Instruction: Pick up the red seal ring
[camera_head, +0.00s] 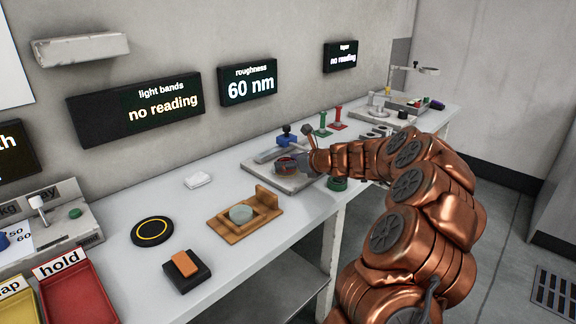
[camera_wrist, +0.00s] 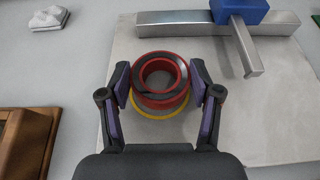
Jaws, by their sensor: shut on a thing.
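The red seal ring (camera_wrist: 161,99) sits between the two fingers of my gripper (camera_wrist: 159,84) in the wrist view, with a dark band on its top. My gripper is shut on it, one finger pad at its left side and one at its right. A yellow ring (camera_wrist: 161,117) shows under its near edge. Whether the red ring touches what is below cannot be told. In the head view the red ring (camera_head: 286,168) is small and partly hidden by my gripper, over a grey metal plate (camera_head: 262,172) on the bench.
A steel bar with a blue block (camera_wrist: 240,11) lies at the plate's far side. A wooden fixture with a glass disc (camera_head: 241,214), a black disc (camera_head: 152,231) and a white block (camera_head: 198,180) stand to the left. Green and red stands (camera_head: 337,118) are behind.

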